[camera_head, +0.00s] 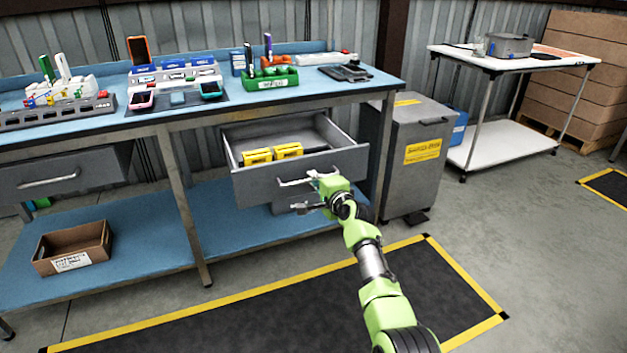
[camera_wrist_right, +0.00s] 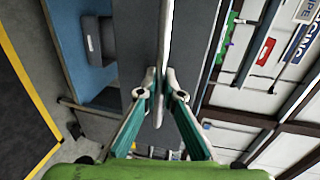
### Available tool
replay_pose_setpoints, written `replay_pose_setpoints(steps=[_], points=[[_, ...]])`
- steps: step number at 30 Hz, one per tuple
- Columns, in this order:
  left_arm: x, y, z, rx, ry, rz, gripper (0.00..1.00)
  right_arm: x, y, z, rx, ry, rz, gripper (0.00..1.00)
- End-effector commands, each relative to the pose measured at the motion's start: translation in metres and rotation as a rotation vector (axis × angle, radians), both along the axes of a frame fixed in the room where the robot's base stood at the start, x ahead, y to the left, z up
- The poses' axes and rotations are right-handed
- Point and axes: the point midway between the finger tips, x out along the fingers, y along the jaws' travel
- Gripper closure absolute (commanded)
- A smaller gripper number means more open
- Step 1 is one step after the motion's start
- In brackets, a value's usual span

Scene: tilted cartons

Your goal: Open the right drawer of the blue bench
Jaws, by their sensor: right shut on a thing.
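The right drawer (camera_head: 299,160) of the blue bench (camera_head: 250,118) is pulled out, and its inside shows yellow boxes (camera_head: 272,154). My right gripper (camera_head: 312,180) is at the drawer's front, shut on its handle (camera_head: 290,182). In the right wrist view the fingers (camera_wrist_right: 161,88) close on the pale handle bar (camera_wrist_right: 166,35), in front of the grey drawer face (camera_wrist_right: 140,50). The left drawer (camera_head: 60,175) of the bench is shut. My left gripper is not in view.
A grey bin (camera_head: 415,165) stands right of the bench. A cardboard box (camera_head: 73,247) lies on the lower blue shelf (camera_head: 140,245). A white cart (camera_head: 500,150) is at the back right. The yellow-edged mat (camera_head: 270,320) in front is clear except for my arm above it.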

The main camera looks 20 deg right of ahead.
Motion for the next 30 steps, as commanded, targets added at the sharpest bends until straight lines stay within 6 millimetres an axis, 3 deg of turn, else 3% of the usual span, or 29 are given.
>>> replay_pose_setpoints(steps=[5, 8, 20, 30], points=[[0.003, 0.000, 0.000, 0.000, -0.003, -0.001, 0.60, 0.000, 0.001, 0.000, 0.000, 0.001, 0.002, 1.00], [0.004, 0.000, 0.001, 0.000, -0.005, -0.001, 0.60, 0.000, 0.001, 0.000, 0.000, 0.001, 0.002, 0.76], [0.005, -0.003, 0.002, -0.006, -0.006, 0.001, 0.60, -0.001, 0.001, 0.000, 0.000, 0.000, 0.001, 0.76], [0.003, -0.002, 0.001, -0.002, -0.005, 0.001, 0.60, -0.031, 0.000, 0.005, 0.001, 0.001, 0.000, 0.76]])
